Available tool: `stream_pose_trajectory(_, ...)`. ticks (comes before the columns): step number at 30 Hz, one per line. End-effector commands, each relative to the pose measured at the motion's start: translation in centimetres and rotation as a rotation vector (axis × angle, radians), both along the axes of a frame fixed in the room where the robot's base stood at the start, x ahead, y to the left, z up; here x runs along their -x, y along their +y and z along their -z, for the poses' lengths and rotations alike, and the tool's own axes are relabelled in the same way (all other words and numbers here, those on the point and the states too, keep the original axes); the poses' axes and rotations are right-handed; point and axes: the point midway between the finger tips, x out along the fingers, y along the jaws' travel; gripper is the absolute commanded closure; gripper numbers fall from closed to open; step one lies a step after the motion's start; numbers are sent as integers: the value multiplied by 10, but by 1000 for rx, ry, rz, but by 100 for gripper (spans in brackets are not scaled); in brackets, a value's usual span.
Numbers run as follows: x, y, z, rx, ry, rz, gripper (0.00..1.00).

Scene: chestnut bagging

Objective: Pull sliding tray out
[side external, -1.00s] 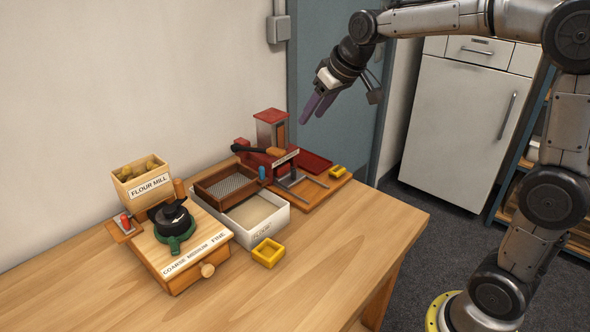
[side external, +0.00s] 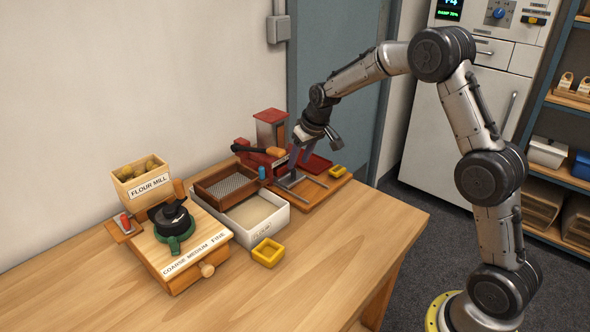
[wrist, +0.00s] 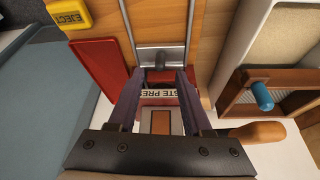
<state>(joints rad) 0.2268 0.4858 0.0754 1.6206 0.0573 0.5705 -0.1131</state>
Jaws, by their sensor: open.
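The press (side external: 270,131) is a red machine at the back of the table, labelled "...STE PRES..." in the wrist view. Two parallel metal rails (side external: 310,184) run out from it over a wooden base. In the wrist view a grey metal plate with a dark knob (wrist: 160,62) lies between the rails; this looks like the sliding tray. My gripper (wrist: 160,76) is open, its purple fingers pointing down with their tips on either side of the knob in the picture. I cannot tell whether they touch it. In the side view my gripper (side external: 297,163) partly hides the press front.
A red flat tray (wrist: 98,70) and a yellow EJECT block (wrist: 70,12) lie beside the rails. A wooden sieve (side external: 205,188) sits on a white box (side external: 283,215). The flour mill (side external: 180,285) stands front left, near a yellow cup (side external: 268,263). The table's right front is clear.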

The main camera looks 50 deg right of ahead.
Motion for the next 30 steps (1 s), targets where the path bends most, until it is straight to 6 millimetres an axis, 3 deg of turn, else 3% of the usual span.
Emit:
stream_pose_trajectory(3, -8, -1, 20, 0, 2, 0, 50)
stream_pose_trajectory(9, -17, -2, 40, 0, -1, 0, 50)
stream_pose_trajectory(21, -20, -2, 47, 1, -2, -1, 50)
stream_pose_trajectory(30, -20, -3, 46, 0, -2, 0, 100)
